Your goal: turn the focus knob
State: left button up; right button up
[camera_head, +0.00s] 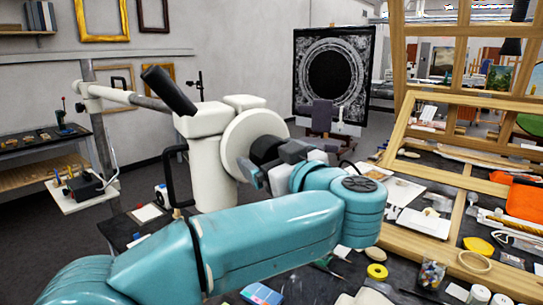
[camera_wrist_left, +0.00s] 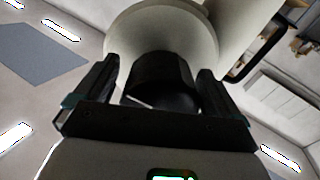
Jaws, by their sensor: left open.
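The focus knob (camera_head: 264,147) is a black cylinder on the round cream disc (camera_head: 240,132) at the side of the white microscope head (camera_head: 207,150). In the left wrist view the knob (camera_wrist_left: 160,72) stands in front of the pale disc (camera_wrist_left: 160,28). My left gripper (camera_head: 270,162) is at the knob, its arm coming in from the left. In the wrist view my left gripper (camera_wrist_left: 157,70) is open, with one finger on each side of the knob and a gap visible on both sides. My right gripper is in neither view.
A black curved handle (camera_head: 169,175) hangs beside the microscope head. A cluttered dark bench with yellow tape (camera_head: 377,271) and a blue box (camera_head: 261,294) lies below. A wooden frame (camera_head: 440,175) stands at right. A small side tray (camera_head: 82,191) is at left.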

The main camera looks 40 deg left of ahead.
pick_arm(q)
jog(key=shift+s+a, duration=0.1)
jog(key=shift+s, duration=0.1)
jog(key=shift+c, duration=0.4)
jog(key=c, duration=0.5)
jog(key=shift+w, duration=0.1)
jog(key=c, duration=0.4)
jog(key=shift+w, duration=0.1)
jog(key=shift+s+r+p, duration=0.15)
jog(key=shift+s+p, duration=0.05)
jog(key=shift+p, duration=0.3)
jog(key=m+p, duration=0.4)
jog(key=p, duration=0.2)
jog(key=shift+f+m+p, duration=0.25)
jog(key=shift+m+p, duration=0.65)
jog(key=shift+p, duration=0.05)
